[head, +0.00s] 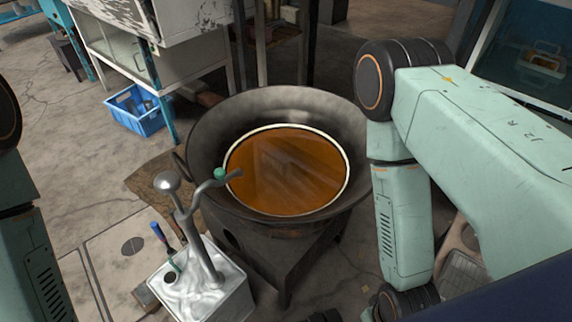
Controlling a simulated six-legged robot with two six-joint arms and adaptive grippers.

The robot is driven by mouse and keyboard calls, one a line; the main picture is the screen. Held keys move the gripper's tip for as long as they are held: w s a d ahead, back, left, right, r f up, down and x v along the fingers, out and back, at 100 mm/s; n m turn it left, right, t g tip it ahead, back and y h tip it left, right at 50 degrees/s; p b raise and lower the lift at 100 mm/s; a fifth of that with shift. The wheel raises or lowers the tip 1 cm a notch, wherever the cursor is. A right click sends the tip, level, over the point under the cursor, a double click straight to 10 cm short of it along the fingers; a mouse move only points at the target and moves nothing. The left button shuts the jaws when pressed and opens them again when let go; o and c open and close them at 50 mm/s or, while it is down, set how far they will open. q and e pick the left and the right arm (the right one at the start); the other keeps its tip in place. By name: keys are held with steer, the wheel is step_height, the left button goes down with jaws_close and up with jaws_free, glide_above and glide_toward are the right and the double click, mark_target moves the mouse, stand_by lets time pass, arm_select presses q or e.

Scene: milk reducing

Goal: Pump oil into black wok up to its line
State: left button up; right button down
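The black wok (345,125) sits on a dark square stand (285,253) in the middle of the head view. Brown-orange oil (285,172) fills its lower part. A pale ring line (300,127) runs around the wok's inner wall, and the oil's edge appears level with it. A metal hand pump (200,245) with a round knob (167,182) rises from a silver oil can (205,288) at the lower left. Its curved spout ends over the oil, with a green piece on it. Neither gripper is in view; only parts of both my arms show.
A blue crate (134,112) stands on the floor at the upper left beside a white cabinet (185,60). A blue-handled tool (157,232) is by the can. A shelf with a tray (541,62) is at the upper right. Floor at far left is mostly clear.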

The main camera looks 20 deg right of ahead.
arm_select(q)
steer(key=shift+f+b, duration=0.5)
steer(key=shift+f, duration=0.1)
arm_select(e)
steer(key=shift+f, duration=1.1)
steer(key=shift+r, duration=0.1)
